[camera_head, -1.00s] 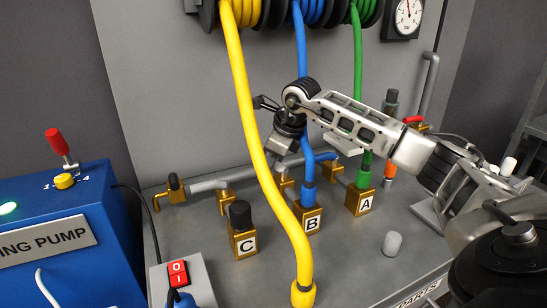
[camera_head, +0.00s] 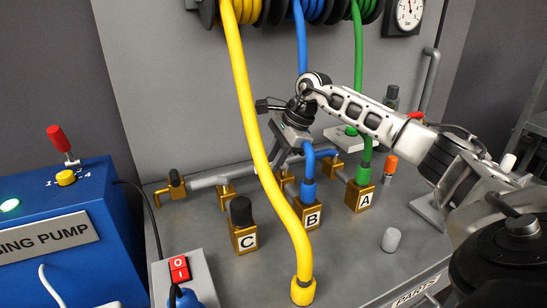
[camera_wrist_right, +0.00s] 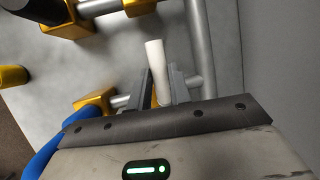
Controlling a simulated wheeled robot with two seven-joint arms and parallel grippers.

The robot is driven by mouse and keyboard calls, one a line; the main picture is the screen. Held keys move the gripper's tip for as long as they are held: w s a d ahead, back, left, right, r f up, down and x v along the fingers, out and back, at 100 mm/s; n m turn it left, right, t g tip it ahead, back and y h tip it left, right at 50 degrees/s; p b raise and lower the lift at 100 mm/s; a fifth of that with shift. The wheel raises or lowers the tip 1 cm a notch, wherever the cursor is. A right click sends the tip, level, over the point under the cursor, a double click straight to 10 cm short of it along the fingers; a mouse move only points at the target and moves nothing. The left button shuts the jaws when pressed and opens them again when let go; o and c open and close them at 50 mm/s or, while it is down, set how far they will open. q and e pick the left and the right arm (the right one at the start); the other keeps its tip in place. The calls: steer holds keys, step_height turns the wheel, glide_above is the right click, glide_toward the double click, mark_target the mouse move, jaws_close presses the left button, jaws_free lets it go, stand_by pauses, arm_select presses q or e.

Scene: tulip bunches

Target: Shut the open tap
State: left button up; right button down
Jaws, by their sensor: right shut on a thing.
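My right gripper (camera_head: 284,156) is behind the yellow hose, near the pipe behind block B (camera_head: 308,214). In the wrist view, its two fingers (camera_wrist_right: 161,84) are shut on a white rod-like handle (camera_wrist_right: 154,57), whose end sticks out beyond them. The head view hides this handle. Brass taps sit along the grey pipe (camera_head: 207,182); one tap (camera_head: 176,187) is at its left end. Brass fittings also show in the wrist view, one at lower left (camera_wrist_right: 95,103) and one at the top (camera_wrist_right: 140,6). My left gripper is in neither view.
A yellow hose (camera_head: 262,165), a blue hose (camera_head: 302,45) and a green hose (camera_head: 359,80) hang from reels. Block C (camera_head: 244,240) has a black cap; block A (camera_head: 361,197) joins the green hose. A blue pump (camera_head: 70,215) stands left.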

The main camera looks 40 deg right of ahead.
steer(key=shift+n, duration=0.3)
steer(key=c, duration=1.3)
jaws_free()
steer(key=v, duration=1.6)
